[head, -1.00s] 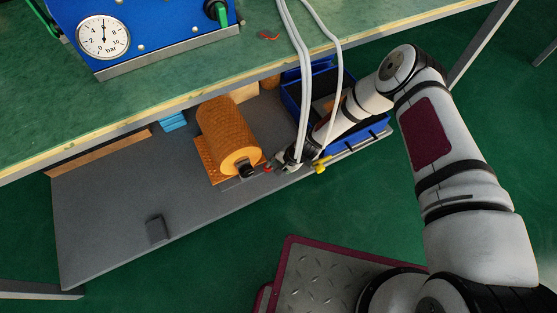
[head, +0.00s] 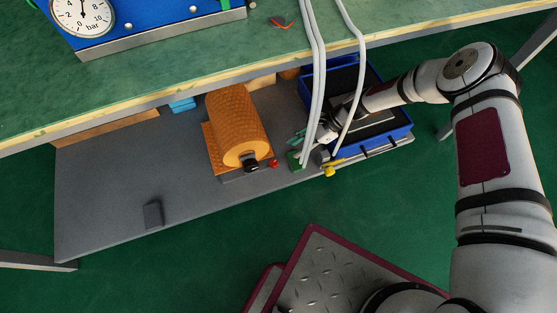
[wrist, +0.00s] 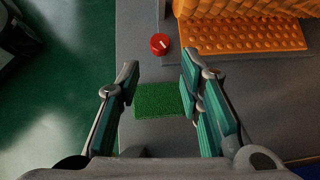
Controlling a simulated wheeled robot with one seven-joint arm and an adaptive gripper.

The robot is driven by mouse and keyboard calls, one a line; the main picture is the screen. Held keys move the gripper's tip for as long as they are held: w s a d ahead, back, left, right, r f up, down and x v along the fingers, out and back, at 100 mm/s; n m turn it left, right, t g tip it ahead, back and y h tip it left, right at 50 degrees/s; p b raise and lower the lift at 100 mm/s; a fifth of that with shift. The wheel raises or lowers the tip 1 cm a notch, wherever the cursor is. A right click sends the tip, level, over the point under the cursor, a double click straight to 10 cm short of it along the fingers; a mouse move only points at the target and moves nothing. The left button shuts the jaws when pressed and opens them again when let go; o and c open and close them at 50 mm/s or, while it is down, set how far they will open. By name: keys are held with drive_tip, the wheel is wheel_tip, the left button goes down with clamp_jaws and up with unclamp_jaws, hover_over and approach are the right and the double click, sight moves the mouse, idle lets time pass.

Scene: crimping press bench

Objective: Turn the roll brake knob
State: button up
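The red knob (wrist: 160,44) has a pale pointer line and sits at the shelf edge, just left of the orange roll's base in the wrist view. In the head view the red knob (head: 274,163) is beside the front end of the orange roll (head: 235,123), which has a black end piece (head: 251,164). My gripper (wrist: 159,66) is open and empty, its two teal-padded fingers apart. The knob lies beyond the fingertips, roughly in line with the gap, not touched. In the head view my gripper (head: 298,138) is right of the roll, partly hidden by hoses.
A green pad (wrist: 158,100) lies on the shelf below my fingers. A blue bin (head: 372,143) stands right of my gripper, with a yellow item (head: 332,170) at the edge. White hoses (head: 314,75) hang in front. The bench top (head: 130,104) overhangs. The left shelf (head: 110,195) is mostly clear.

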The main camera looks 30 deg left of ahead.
sight(275, 162)
drive_tip(key=b+x, duration=0.3)
drive_tip(key=x, duration=0.7)
drive_tip(key=shift+s+a+f, duration=0.1)
drive_tip(key=shift+a+f, duration=0.05)
clamp_jaws()
